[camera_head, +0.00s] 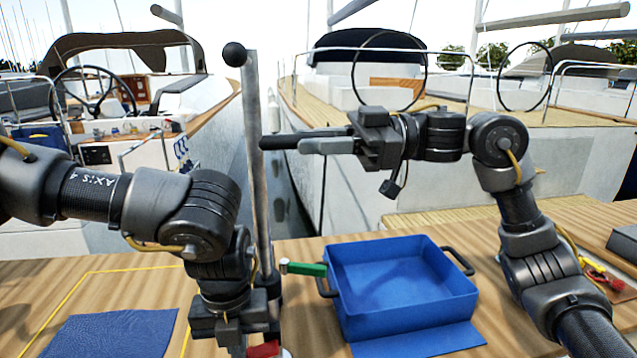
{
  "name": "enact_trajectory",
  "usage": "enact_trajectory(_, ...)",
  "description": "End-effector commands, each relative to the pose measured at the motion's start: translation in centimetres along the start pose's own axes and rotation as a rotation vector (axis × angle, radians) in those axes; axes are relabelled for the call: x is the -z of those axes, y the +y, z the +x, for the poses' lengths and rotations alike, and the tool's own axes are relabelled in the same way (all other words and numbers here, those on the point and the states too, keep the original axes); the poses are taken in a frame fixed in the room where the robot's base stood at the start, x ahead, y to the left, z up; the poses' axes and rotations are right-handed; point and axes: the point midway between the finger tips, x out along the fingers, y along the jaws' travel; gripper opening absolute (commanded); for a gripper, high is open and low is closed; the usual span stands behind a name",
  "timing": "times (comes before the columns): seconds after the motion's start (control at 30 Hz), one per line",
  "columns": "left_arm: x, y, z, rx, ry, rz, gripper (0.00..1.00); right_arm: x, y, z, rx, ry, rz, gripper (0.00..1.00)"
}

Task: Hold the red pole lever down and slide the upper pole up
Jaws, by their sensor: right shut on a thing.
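The grey upper pole (257,185) stands nearly upright left of centre, with a black ball (235,54) at its top left. My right gripper (290,143) reaches in level from the right at mid-height of the pole. Its jaws are shut on a dark bar that meets or overlaps the pole; I cannot tell where finger ends and bar begins. My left gripper (237,335) points down at the pole's foot, its fingertips cut off by the bottom edge. The red lever (264,349) shows just right of it, partly hidden. Whether they touch is unclear.
A green lever (305,269) with a pale tip sticks out right of the pole. A blue tray (405,318) with black handles stands beside it on the wooden table. A blue cloth (115,338) lies at left. A red-and-yellow item (603,278) lies far right. Moored boats fill the background.

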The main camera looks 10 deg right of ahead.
Motion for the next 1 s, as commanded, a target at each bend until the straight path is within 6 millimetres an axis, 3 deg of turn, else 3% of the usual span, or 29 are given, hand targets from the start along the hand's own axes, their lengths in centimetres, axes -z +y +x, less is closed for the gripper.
enact_trajectory(0.03,0.0,0.0,-0.1,0.0,0.0,0.001,0.0,0.7,0.2,-0.2,-0.006,0.013,-0.008,0.0)
enact_trajectory(0.23,0.0,0.0,-0.1,0.001,0.0,0.0,0.0,0.9,0.2,-0.2,-0.008,0.015,-0.01,0.0)
enact_trajectory(0.27,0.0,0.0,-0.1,0.001,0.0,0.0,0.0,0.9,0.2,-0.2,-0.008,0.015,-0.01,0.21)
enact_trajectory(0.43,0.0,0.0,-0.1,0.001,0.0,0.0,0.0,0.7,0.2,-0.2,-0.007,0.012,-0.008,0.41)
enact_trajectory(0.77,0.0,0.0,0.0,0.0,0.0,0.0,0.0,0.4,0.1,-0.6,-0.005,0.007,-0.005,0.41)
enact_trajectory(1.0,0.0,0.0,0.0,0.0,0.0,0.0,0.0,0.4,0.2,-4.6,-0.01,0.007,-0.004,0.41)
